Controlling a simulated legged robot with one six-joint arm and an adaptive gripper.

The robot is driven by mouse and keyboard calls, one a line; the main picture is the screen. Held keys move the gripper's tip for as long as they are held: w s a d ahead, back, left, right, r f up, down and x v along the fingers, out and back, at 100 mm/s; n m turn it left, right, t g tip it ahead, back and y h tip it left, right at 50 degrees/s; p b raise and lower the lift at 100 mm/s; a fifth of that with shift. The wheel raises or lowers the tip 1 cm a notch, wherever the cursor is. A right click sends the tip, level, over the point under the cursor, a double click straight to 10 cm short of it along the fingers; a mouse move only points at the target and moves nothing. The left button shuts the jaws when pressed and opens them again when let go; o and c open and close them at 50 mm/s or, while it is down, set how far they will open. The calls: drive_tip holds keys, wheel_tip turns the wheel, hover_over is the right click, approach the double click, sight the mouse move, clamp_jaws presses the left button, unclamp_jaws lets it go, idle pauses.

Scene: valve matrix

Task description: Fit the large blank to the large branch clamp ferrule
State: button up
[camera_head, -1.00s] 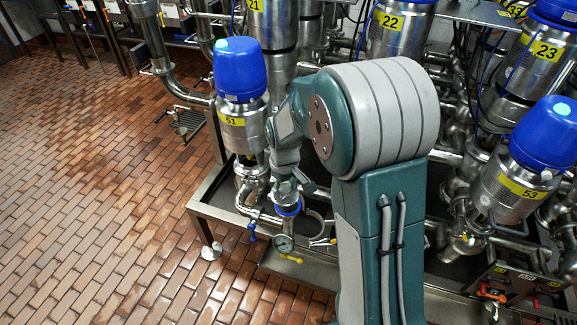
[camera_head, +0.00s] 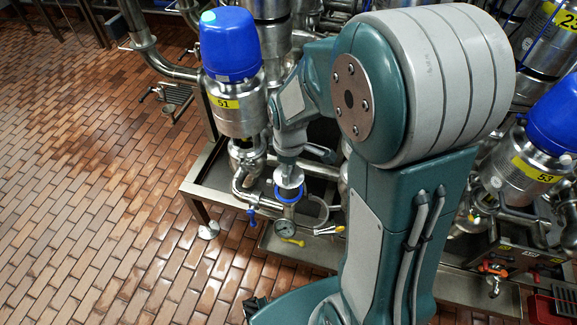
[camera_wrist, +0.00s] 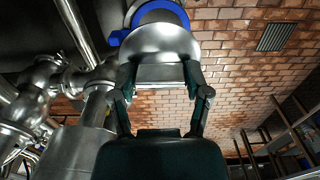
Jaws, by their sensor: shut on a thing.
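My gripper (camera_wrist: 159,74) is shut on a shiny round metal piece, which I take to be the large blank (camera_wrist: 158,45). In the head view the blank (camera_head: 288,177) shows as a pale metal disc just above a blue ring (camera_head: 289,194) on the branch pipe, and my gripper (camera_head: 289,163) is above it. The blue ring also shows behind the blank in the wrist view (camera_wrist: 114,38). The ferrule face is mostly hidden by the blank, and I cannot tell whether they touch.
Valve 51 (camera_head: 238,105) stands close at the upper left. A steel frame edge (camera_head: 215,202) runs in front; the tiled floor (camera_head: 90,200) is clear.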

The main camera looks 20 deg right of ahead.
drive_tip(key=shift+f, duration=3.1)
drive_tip(key=o, duration=1.3)
wheel_tip(320, 180, up, 12)
drive_tip(key=shift+f, duration=0.1)
